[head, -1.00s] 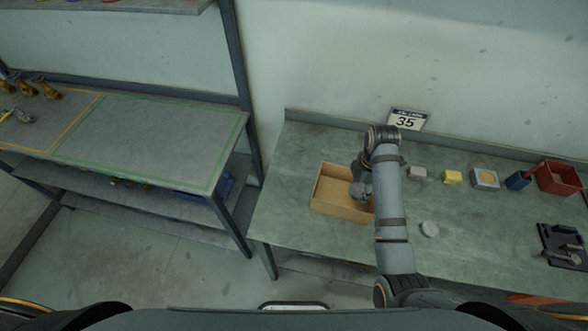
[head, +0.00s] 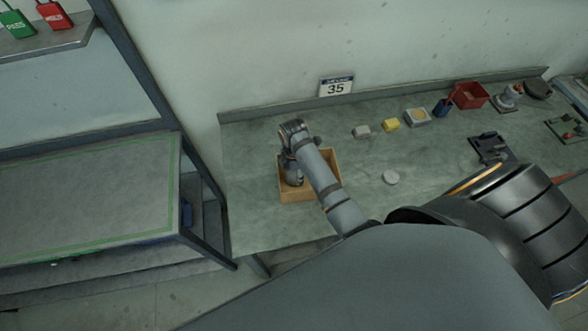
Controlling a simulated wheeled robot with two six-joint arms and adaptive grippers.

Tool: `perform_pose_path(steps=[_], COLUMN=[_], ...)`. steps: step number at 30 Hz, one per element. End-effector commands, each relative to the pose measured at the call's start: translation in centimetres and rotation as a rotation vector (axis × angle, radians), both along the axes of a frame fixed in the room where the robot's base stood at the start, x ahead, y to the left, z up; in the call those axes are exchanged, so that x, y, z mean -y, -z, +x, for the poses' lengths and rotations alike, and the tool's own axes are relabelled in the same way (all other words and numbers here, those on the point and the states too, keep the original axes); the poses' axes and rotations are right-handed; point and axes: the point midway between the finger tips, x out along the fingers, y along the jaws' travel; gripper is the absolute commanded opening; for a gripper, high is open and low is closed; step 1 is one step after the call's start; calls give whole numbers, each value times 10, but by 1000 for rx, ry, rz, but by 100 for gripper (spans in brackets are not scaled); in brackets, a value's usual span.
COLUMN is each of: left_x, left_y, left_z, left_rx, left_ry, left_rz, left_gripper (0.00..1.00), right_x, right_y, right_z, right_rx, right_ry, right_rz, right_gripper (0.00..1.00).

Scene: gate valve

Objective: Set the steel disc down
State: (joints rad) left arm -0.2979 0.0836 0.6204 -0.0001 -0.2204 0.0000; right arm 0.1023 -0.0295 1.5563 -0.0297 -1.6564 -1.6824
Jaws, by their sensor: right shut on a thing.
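My right gripper (head: 293,177) is low at the open cardboard box (head: 327,190) on the grey-green bench, over or inside its left part. It is shut on the steel disc, which is mostly hidden by the gripper and arm. I cannot tell whether the disc touches the box floor. My left gripper is not in view.
Along the back stand a grey block (head: 361,132), a yellow block (head: 391,125), a pale square tray (head: 417,116), a blue container (head: 443,107) and a red bin (head: 469,95). A dark fixture (head: 491,148) sits right.

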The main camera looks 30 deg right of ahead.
Motion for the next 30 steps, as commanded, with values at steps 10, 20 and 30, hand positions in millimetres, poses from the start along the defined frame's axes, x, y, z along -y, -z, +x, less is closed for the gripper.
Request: perform_pose_path(steps=[10, 20, 30], left_x=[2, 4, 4], left_y=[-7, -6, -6], left_z=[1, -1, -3], left_rx=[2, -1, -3], left_ry=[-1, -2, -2], left_rz=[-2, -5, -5], left_gripper=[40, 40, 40], right_x=[0, 0, 0], right_y=[29, 32, 31], right_z=[0, -1, -1], right_rx=[0, -2, -2], right_ry=[0, 0, 0], right_rz=[0, 0, 0], right_gripper=[6, 69, 75])
